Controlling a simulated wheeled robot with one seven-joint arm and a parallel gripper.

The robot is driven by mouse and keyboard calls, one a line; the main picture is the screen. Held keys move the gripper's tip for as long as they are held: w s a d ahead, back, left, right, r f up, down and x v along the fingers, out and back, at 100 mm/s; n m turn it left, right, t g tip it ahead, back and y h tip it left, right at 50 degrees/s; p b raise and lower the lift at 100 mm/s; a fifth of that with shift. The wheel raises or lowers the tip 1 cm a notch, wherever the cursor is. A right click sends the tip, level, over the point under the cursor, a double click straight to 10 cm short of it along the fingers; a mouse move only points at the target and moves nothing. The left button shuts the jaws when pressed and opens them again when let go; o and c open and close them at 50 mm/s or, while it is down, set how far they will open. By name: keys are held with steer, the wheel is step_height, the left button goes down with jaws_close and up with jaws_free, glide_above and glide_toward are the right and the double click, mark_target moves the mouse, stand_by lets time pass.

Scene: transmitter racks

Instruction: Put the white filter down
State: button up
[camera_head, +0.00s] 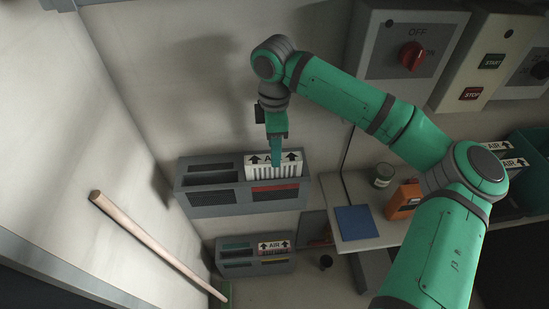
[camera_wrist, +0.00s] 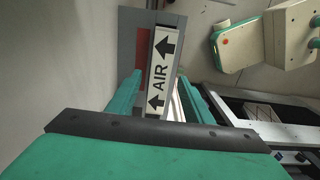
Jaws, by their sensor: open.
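The white filter (camera_head: 259,170) has a pleated front and a label with black arrows, and it stands upright in the right part of the upper grey rack (camera_head: 230,200) on the wall. Its AIR label (camera_wrist: 161,70) faces up in the wrist view. My gripper (camera_head: 277,161) is above the rack, pointing down, with its fingertips at the filter's top edge. In the wrist view my gripper (camera_wrist: 163,92) is open, with one teal finger on each side of the filter. Whether a finger touches it I cannot tell. The filter's lower part is hidden in the rack.
A lower grey rack (camera_head: 235,269) holds another AIR filter (camera_head: 273,247). A bench (camera_head: 345,187) at right carries a blue pad (camera_head: 357,222), an orange device (camera_head: 403,200) and a small can (camera_head: 383,175). A wooden broom handle (camera_head: 150,240) leans at left.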

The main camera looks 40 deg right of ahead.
step_height(320, 180, up, 6)
stand_by(0.4)
stand_by(0.4)
